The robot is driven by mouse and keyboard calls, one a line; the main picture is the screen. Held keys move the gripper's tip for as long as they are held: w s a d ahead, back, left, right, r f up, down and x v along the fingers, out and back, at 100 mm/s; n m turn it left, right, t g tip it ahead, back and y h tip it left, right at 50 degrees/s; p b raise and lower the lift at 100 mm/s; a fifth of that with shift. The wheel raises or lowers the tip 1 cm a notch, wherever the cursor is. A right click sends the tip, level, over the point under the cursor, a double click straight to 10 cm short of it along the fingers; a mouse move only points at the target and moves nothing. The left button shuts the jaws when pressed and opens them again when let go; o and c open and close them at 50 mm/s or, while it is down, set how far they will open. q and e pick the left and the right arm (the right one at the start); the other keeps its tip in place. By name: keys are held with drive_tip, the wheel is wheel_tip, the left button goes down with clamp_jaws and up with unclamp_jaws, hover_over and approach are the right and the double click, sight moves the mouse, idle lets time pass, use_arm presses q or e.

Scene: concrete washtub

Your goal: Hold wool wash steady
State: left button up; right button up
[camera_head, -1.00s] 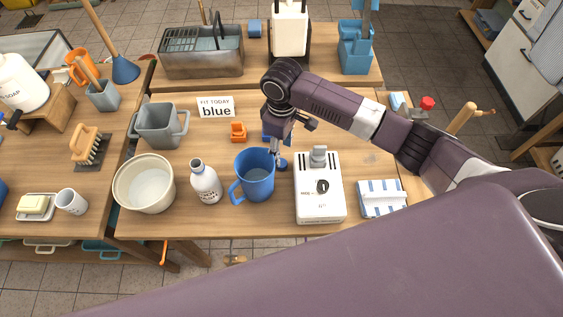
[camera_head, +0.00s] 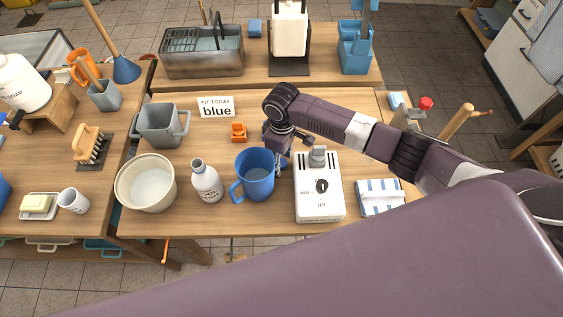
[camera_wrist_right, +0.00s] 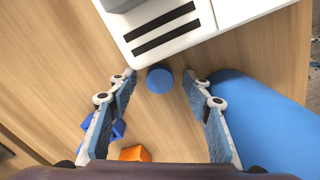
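A white bottle (camera_head: 207,183) with a grey cap and small dark lettering stands upright between a cream bowl and a blue jug. It may be the wool wash; I cannot read the label. My right gripper (camera_head: 283,154) is pointed down behind the blue jug (camera_head: 256,178), apart from the bottle. In the right wrist view its fingers (camera_wrist_right: 159,78) are open on either side of a small blue cylinder (camera_wrist_right: 159,80), with gaps on both sides. The blue jug (camera_wrist_right: 265,125) is beside the right finger there. My left gripper is not in view.
A white device (camera_head: 319,200) with a black dial stands right of the jug. The cream bowl (camera_head: 145,184) is left of the bottle. A grey jug (camera_head: 158,124), a "blue" sign (camera_head: 216,107) and an orange piece (camera_head: 239,131) are behind. Bare table lies before the bottle.

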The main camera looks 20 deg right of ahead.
sight(282, 162)
drive_tip(key=c, duration=0.8)
drive_tip(key=shift+r, duration=0.15)
use_arm(q)
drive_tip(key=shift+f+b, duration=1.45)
drive_tip(key=shift+b, duration=0.05)
use_arm(e)
wheel_tip(282, 162, up, 20)
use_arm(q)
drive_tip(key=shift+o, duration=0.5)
